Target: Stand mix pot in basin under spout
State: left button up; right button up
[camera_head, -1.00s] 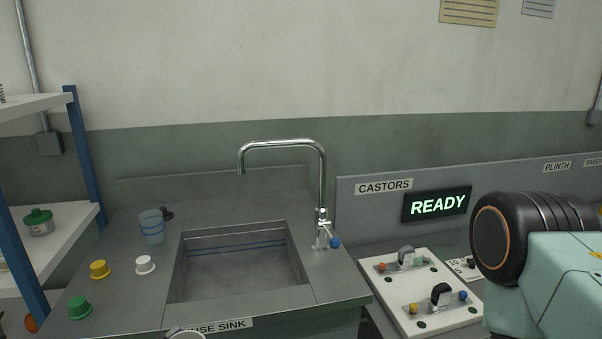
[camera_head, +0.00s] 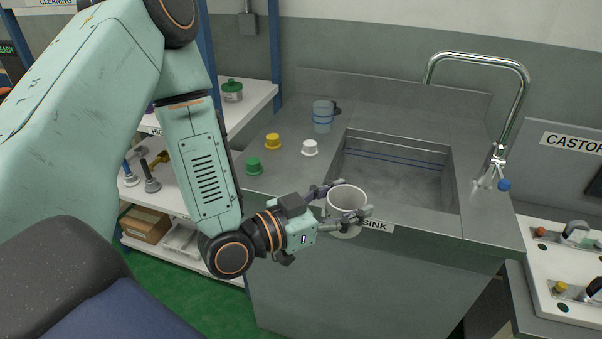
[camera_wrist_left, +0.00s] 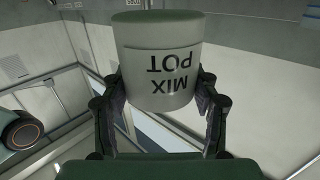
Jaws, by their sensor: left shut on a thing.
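The mix pot (camera_head: 346,199) is a pale cylindrical pot, open at the top, held in front of the sink's front edge. In the left wrist view the mix pot (camera_wrist_left: 160,62) shows its "MIX POT" label upside down. My left gripper (camera_head: 346,205) is shut around it; the fingers (camera_wrist_left: 160,100) show on both sides of the pot. The basin (camera_head: 395,175) is a grey sunken sink behind the pot, empty as far as I see. The curved metal spout (camera_head: 478,58) rises at the basin's right. My right gripper is not in view.
Yellow (camera_head: 273,140), green (camera_head: 254,166) and white (camera_head: 310,147) caps stand on the counter left of the basin, with a bluish cup (camera_head: 323,117) behind. A blue-tipped tap handle (camera_head: 504,185) is at the right. A shelf (camera_head: 245,108) stands left.

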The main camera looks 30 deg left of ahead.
pick_arm(q)
jog(key=w+a+r+n+t+y, duration=0.2)
jog(key=w+a+r+n+y, duration=0.3)
jog(key=w+a+y, duration=0.4)
jog(key=w+a+n+g+y, duration=0.1)
jog(key=w+a+n+y, duration=0.2)
jog(key=a, duration=0.6)
jog(key=n+y, duration=0.2)
jog(key=y, duration=0.1)
jog(key=shift+w+r+g, duration=0.15)
jog(key=shift+r+g, duration=0.05)
jog(key=shift+g, duration=0.2)
notch_tip(320, 180, down, 9)
jog(key=shift+f+b, duration=0.1)
jog(key=shift+b, duration=0.5)
jog(key=shift+w+f, duration=0.1)
jog(key=shift+f, duration=0.15)
jog(key=shift+f, duration=0.15)
